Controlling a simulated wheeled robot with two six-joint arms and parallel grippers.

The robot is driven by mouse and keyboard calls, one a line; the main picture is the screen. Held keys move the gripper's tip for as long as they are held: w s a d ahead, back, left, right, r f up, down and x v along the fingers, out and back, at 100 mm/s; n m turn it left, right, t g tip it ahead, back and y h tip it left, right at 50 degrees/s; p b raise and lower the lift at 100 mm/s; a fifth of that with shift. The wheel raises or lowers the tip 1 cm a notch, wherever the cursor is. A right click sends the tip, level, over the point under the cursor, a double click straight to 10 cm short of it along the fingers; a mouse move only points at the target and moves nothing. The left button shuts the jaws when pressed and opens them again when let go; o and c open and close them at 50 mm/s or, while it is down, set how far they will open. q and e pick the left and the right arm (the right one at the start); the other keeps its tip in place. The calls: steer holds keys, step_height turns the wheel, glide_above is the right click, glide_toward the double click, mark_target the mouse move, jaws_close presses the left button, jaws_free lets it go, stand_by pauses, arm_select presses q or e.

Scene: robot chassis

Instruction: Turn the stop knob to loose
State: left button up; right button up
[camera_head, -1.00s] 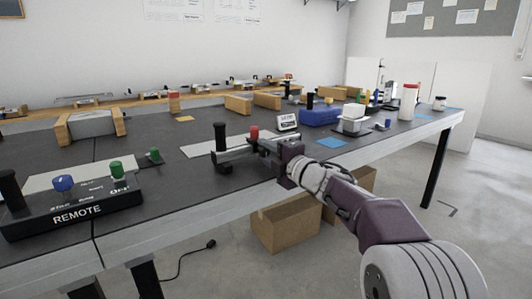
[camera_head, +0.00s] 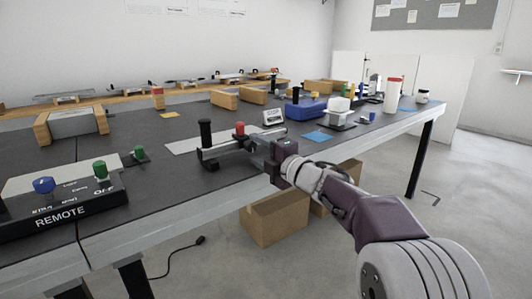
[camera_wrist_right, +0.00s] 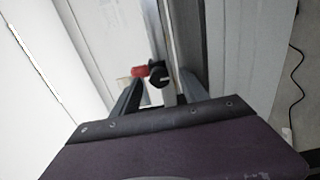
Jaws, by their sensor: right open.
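A track device (camera_head: 226,149) with a black upright post and a red cylinder (camera_head: 239,129) stands near the table's front edge in the head view. In the right wrist view a round black knob (camera_wrist_right: 157,76) sits by a pale metal rail, with a red part (camera_wrist_right: 139,71) just left of it. I take this black knob for the stop knob; its marking cannot be read. My right gripper (camera_head: 256,146) is at the right end of the device. In the wrist view its open fingers (camera_wrist_right: 159,82) lie on either side of the knob; contact cannot be told. My left gripper is not in view.
A black REMOTE box (camera_head: 66,205) with blue and green knobs is at the table's left. A small display (camera_head: 274,117), blue box (camera_head: 305,107) and white-red bottle (camera_head: 393,95) stand behind and right. Cardboard boxes (camera_head: 275,217) are on the floor below.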

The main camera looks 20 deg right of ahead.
steer(key=p+v, duration=0.1)
steer(key=v, duration=0.5)
steer(key=shift+s+p, duration=0.2)
steer(key=shift+p, duration=0.1)
